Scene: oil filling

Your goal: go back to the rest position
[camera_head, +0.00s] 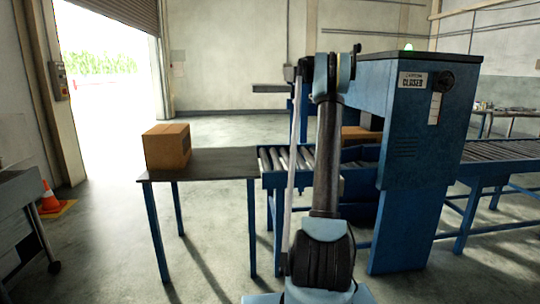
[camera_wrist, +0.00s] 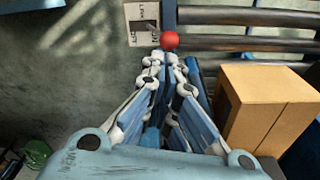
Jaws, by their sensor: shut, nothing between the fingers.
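My gripper (camera_wrist: 167,56) is shut and empty in the wrist view, its fingers drawn together. A red ball-shaped knob (camera_wrist: 169,40) shows right by the fingertips. I cannot tell whether they touch it. In the head view my arm rises in front of the blue machine (camera_head: 425,130), and my gripper cannot be made out there.
A cardboard box (camera_head: 167,147) sits on the dark table (camera_head: 205,165) at left. Another box (camera_head: 360,135) is on the roller conveyor (camera_head: 283,160) by the machine; a box (camera_wrist: 265,105) is right of my gripper. An orange cone (camera_head: 49,197) stands far left.

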